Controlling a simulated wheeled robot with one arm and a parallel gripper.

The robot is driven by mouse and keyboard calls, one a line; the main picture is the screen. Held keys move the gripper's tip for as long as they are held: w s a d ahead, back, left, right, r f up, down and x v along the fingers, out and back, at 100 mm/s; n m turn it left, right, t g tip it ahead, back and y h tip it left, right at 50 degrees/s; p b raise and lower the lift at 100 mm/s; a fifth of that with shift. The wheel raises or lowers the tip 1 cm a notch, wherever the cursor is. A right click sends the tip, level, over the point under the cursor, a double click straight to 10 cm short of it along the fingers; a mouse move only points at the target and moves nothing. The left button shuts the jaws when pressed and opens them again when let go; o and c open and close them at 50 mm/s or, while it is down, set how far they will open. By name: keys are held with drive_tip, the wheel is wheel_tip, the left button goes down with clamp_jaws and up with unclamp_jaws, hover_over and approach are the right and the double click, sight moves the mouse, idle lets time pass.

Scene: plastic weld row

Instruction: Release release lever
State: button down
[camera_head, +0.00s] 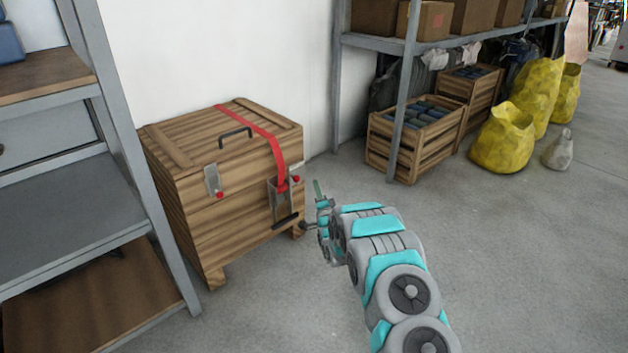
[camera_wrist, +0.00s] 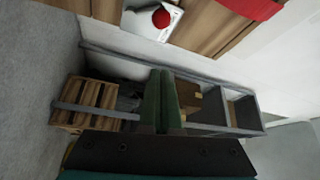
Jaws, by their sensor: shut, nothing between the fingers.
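A wooden crate (camera_head: 225,185) stands on the floor in the head view. A red strap (camera_head: 262,132) runs over its lid and down the front to a metal buckle plate (camera_head: 281,206) with red knobs. A dark lever-like bar (camera_head: 286,220) sticks out at the plate's lower end; I cannot tell for sure that it is the release lever. My gripper (camera_head: 317,187) is just right of the crate's front right corner, apart from the buckle. Its green fingers (camera_wrist: 159,100) are shut together and empty. The wrist view shows a pale plate with a red knob (camera_wrist: 161,18) at the top edge.
A metal shelf (camera_head: 75,215) stands close on the left of the crate. Behind are another rack (camera_head: 398,110), slatted crates (camera_head: 400,150) and yellow sacks (camera_head: 505,138). The floor at right is open. The crate also has a black lid handle (camera_head: 235,135).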

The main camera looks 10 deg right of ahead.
drive_tip(key=shift+s+d+f, duration=0.1)
drive_tip(key=shift+s+f, duration=0.1)
drive_tip(key=shift+s, duration=0.45)
drive_tip(key=shift+s+d+f, duration=0.1)
drive_tip(key=shift+s+f, duration=0.05)
drive_tip(key=shift+s, duration=0.5)
drive_tip(key=shift+r, duration=0.1)
drive_tip(key=s+d+r+n+g+h+p, duration=0.1)
drive_tip(key=s+d+r+n+g+h, duration=0.15)
drive_tip(key=s+r+g, duration=0.4)
drive_tip(key=s+d+r+n+g+h+p, duration=0.1)
drive_tip(key=s+d+r+n+g, duration=0.25)
drive_tip(key=s+r, duration=0.5)
drive_tip(key=s+r+n+g+p, duration=0.1)
drive_tip(key=s+r+n+g, duration=0.1)
drive_tip(key=s, duration=1.5)
drive_tip(key=s+a+r+n+g, duration=0.1)
drive_tip(key=s+g, duration=0.4)
drive_tip(key=s, duration=1.3)
drive_tip(key=s+a+r+n+g+y+p, duration=0.1)
drive_tip(key=s+r+n+g, duration=0.3)
drive_tip(key=s, duration=1.4)
drive_tip(key=shift+s+n+p, duration=0.2)
drive_tip(key=shift+n+p, duration=0.1)
